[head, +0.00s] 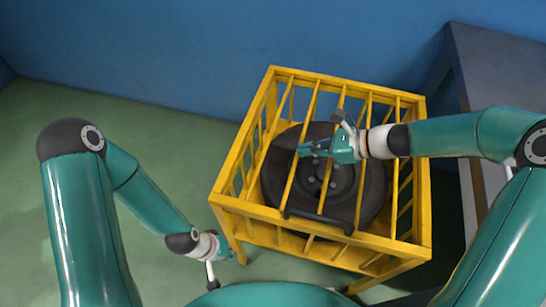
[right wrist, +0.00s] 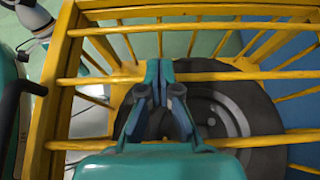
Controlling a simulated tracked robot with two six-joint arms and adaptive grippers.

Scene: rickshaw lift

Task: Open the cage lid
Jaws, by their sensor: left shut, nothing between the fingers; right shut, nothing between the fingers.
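A yellow barred cage (head: 322,238) stands on the floor in the middle of the head view, with its barred top in place. A dark handle bar (head: 318,222) lies along the front edge of the top. A black tire (head: 275,180) is inside, under the bars. My right gripper (head: 303,149) is shut and empty above the top bars, behind the handle. In the right wrist view its fingertips (right wrist: 160,66) overlap a yellow bar; I cannot tell whether they touch. My left gripper (head: 229,257) is low by the cage's front left leg, shut and empty.
A blue wall (head: 170,60) is close behind the cage. A grey table or bench (head: 490,65) stands to the right, close to the cage. The green floor (head: 120,125) to the left is clear.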

